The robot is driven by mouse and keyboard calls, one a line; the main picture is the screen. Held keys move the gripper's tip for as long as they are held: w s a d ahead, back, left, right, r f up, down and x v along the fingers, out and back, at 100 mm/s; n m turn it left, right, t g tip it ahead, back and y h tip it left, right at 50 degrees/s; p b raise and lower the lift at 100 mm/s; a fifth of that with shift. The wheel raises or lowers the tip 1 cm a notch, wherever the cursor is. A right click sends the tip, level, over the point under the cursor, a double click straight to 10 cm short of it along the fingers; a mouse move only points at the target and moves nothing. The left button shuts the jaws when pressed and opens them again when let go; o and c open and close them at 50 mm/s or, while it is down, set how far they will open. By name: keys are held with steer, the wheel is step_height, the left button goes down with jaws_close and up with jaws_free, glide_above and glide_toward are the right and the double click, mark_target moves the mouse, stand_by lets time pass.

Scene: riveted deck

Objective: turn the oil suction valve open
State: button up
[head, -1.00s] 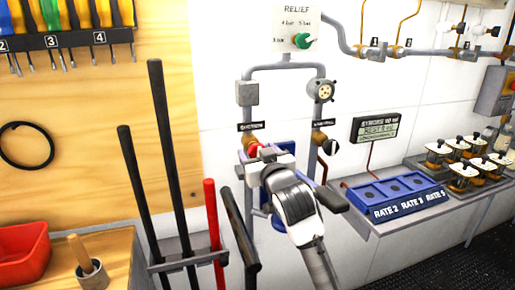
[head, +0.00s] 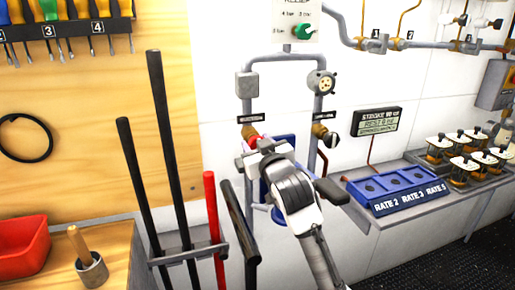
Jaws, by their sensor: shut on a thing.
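The suction valve (head: 249,132) has a red handle on a brass body, on the left pipe under a small dark label (head: 251,118) that appears to read SUCTION. My gripper (head: 257,144) is shut on the red handle in the head view. The jaws and wrist cover most of the handle, so its exact angle is hard to tell. A second valve with a black and white knob (head: 330,139) sits on the right pipe, apart from my gripper.
A green relief knob (head: 301,31) is above the pipes. Upright bars in a rack (head: 190,255) stand left of my arm. A blue RATE block (head: 397,189) and several small brass-based jars (head: 467,167) sit on the right shelf. A red bin (head: 22,248) is lower left.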

steer(key=o, duration=1)
steer(key=b+v, duration=0.3)
steer(key=v, duration=1.1)
